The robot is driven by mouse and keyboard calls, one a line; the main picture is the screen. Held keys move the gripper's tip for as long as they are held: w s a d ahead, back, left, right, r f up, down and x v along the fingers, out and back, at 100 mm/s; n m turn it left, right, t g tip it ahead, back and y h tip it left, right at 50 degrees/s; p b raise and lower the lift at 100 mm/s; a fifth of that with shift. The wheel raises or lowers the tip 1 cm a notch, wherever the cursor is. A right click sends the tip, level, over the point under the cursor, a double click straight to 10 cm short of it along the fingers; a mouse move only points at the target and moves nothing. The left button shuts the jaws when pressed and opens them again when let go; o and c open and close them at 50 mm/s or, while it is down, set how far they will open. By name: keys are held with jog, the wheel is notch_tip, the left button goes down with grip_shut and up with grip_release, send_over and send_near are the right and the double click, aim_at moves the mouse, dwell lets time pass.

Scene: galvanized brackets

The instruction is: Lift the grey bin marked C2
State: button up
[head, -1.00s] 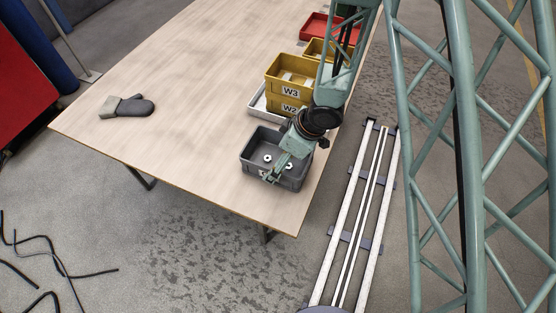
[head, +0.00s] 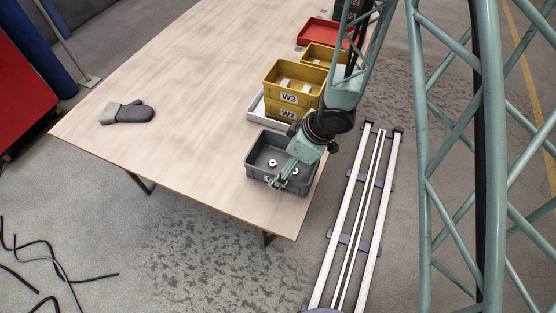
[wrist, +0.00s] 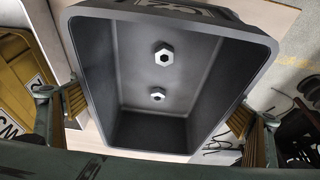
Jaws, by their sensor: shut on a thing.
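The grey bin (head: 257,165) stands upright near the table's front right corner. Its front label is mostly covered by my gripper (head: 279,182), so I cannot read it. Two pale nuts (head: 271,162) lie on its floor. In the wrist view the dark bin (wrist: 125,70) fills the middle, with the nuts (wrist: 163,57) inside and part of a label at the top edge. My gripper (wrist: 158,110) has its ribbed pads on either side of the bin and is shut on it. I cannot tell whether the bin's base touches the table.
Stacked yellow bins marked W3 (head: 289,98) and W2 stand close behind, by a white tray (head: 256,107). Another yellow bin and a red bin (head: 318,33) are farther back. A grey mitten (head: 135,113) lies at left. The table's middle (head: 200,90) is clear.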

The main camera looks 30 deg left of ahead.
jog(key=s+d, duration=0.1)
jog(key=d, duration=0.3)
jog(key=s+d, duration=0.1)
jog(key=d, duration=0.3)
jog(key=d+r, duration=0.1)
jog(key=d, duration=0.3)
jog(key=shift+s+d+r+b, duration=0.1)
jog(key=shift+s+d+b, duration=0.1)
jog(key=shift+s+b, duration=0.15)
